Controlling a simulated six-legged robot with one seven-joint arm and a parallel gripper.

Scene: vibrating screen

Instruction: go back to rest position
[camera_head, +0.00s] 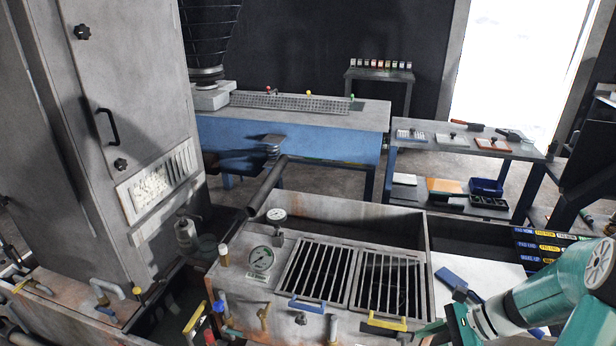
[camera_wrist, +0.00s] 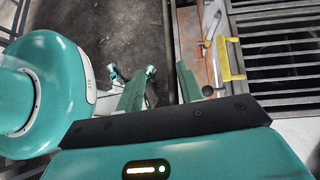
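My gripper (camera_wrist: 160,82) is open and empty in the wrist view. Its two green fingers stand apart, with dark floor showing between them. In the head view my teal arm enters at the lower right, and my gripper (camera_head: 440,328) is partly cut off by the bottom edge. It is near the yellow handle (camera_head: 387,322) at the front of the right grate (camera_head: 390,283). The yellow handle also shows in the wrist view (camera_wrist: 228,62), to the right of my fingers and apart from them.
A blue handle (camera_head: 307,306) fronts the left grate (camera_head: 318,270). A tall grey cabinet (camera_head: 125,110) fills the left. A blue bench (camera_head: 290,135) and a tool table (camera_head: 470,140) stand behind. Several labelled switches (camera_head: 548,247) are near my arm.

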